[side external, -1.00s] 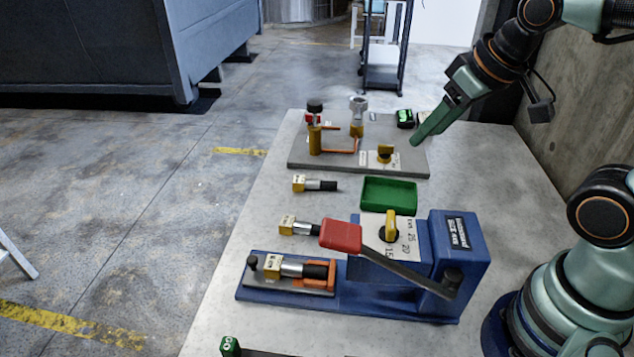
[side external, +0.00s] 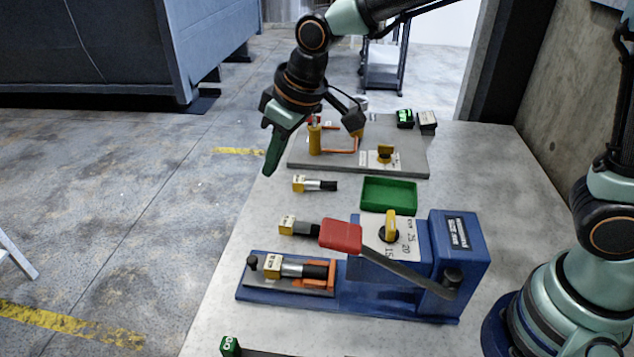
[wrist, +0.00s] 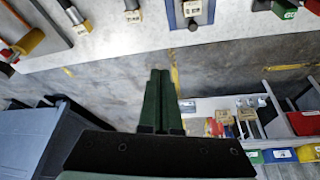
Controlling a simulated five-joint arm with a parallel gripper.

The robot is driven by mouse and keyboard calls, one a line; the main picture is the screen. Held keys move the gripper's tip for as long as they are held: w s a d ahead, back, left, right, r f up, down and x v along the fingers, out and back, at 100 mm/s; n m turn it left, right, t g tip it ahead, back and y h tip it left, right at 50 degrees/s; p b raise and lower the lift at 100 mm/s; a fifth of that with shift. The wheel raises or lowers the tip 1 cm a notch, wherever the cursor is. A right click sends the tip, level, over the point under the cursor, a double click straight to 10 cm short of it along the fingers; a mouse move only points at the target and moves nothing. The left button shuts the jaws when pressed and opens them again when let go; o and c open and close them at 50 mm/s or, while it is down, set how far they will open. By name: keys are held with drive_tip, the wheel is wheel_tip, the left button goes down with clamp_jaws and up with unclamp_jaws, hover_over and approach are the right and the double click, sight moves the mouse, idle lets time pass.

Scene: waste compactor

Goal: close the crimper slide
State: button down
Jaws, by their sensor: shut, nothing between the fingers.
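The blue crimper (side external: 455,235) stands on the table with a red-handled lever (side external: 341,236) across its front. Its slide, a grey plate (side external: 253,280), sits on the blue base to the left of the body. It carries a hose fitting with a yellow collar (side external: 273,265) lying flat beside an orange part (side external: 320,278). The slide's left end also shows at the top of the wrist view (wrist: 192,20). My gripper (side external: 270,172) is shut and empty, above the table's left edge, beyond the crimper and apart from it. In the wrist view its green fingers (wrist: 159,74) lie together.
Two loose fittings (side external: 314,184) (side external: 300,227) and a green tray (side external: 388,194) lie between the crimper and a grey fixture board (side external: 300,160). Small green-faced blocks (side external: 405,118) stand behind. Open floor lies left of the table. The wrist view shows coloured bins (wrist: 280,154) lower right.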

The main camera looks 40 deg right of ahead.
sight(289, 262)
drive_tip(key=shift+n+g, duration=0.4)
drive_tip(key=shift+n, duration=0.4)
drive_tip(key=w+a+f, duration=0.1)
drive_tip(key=a+f, duration=0.2)
drive_tip(key=f, duration=0.2)
drive_tip(key=w+a+f, duration=0.1)
drive_tip(key=a+f, duration=0.2)
drive_tip(key=f, duration=0.1)
drive_tip(key=w+a+f, duration=0.1)
drive_tip(key=a+f, duration=0.3)
drive_tip(key=f, duration=0.1)
drive_tip(key=shift+w+f, duration=0.15)
drive_tip(key=shift+f, duration=0.15)
drive_tip(key=shift+s+d+f, duration=0.2)
drive_tip(key=shift+s+d, duration=0.4)
drive_tip(key=shift+s, duration=0.2)
drive_tip(key=shift+s+d+f, duration=0.15)
drive_tip(key=shift+s+d, duration=0.4)
drive_tip(key=shift+s, duration=0.2)
drive_tip(key=s+d, duration=0.6)
drive_tip(key=shift+s+d, duration=0.25)
